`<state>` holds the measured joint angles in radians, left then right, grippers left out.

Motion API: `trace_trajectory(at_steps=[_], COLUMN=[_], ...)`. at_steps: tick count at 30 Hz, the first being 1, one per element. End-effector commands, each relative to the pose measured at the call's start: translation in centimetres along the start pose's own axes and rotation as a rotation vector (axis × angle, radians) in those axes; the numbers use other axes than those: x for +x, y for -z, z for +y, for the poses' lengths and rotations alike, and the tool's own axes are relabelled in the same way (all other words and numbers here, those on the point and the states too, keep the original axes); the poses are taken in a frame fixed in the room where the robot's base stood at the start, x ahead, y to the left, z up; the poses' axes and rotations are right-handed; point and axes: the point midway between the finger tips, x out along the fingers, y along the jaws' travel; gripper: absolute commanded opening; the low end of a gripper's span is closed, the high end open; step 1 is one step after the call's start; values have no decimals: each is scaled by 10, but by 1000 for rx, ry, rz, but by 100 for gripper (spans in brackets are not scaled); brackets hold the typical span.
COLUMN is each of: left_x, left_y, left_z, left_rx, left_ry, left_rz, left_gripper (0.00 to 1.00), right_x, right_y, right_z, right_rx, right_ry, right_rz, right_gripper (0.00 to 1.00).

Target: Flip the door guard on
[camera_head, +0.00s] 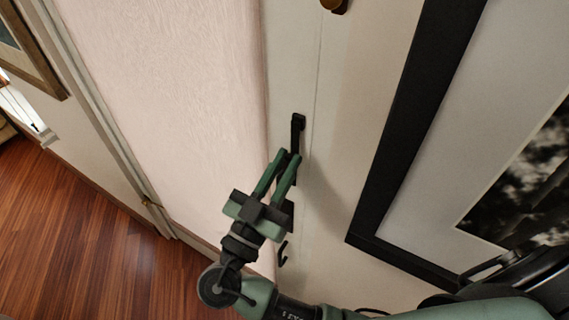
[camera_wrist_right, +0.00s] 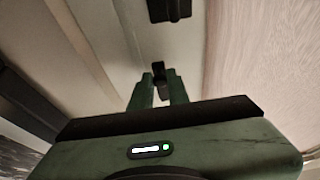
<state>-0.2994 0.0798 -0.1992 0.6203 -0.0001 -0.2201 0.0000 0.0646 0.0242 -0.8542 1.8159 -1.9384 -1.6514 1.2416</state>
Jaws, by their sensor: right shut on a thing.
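The door guard (camera_head: 297,132) is a small dark bar at the seam between the pinkish textured panel and the white wall or frame. In the right wrist view, the fingers (camera_wrist_right: 159,82) are closed around a small dark piece of the guard (camera_wrist_right: 159,70). The fingers hide part of the guard. My left gripper is in neither view.
A pinkish textured panel (camera_head: 165,90) lies left of the guard. A black-framed picture (camera_head: 405,125) hangs close on the right. A small dark hook (camera_head: 283,253) is below, and a brass-coloured knob (camera_head: 335,5) is above. Wooden floor (camera_head: 80,235) is free at lower left.

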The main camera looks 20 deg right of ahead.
Motion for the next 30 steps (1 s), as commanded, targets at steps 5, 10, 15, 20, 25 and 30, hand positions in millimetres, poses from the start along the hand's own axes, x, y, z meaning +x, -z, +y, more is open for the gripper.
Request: trace_trajectory(at_steps=[5,10,15,20,25,30], left_x=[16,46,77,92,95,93], left_y=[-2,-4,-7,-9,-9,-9], left_z=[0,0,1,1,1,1], left_rx=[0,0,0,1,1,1], left_ry=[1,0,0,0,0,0], left_rz=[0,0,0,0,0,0], left_gripper=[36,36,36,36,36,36], right_x=[-2,-4,-4,-2,0,2], right_y=[-5,-9,-9,-5,1,5], right_z=[2,5,10,15,23,31], right_rx=[-13,-51,-114,-190,-291,-406], right_ry=[6,22,49,80,122,169], right_rz=[-2,-3,-2,-4,-4,-5], right_gripper=[0,0,0,0,0,0])
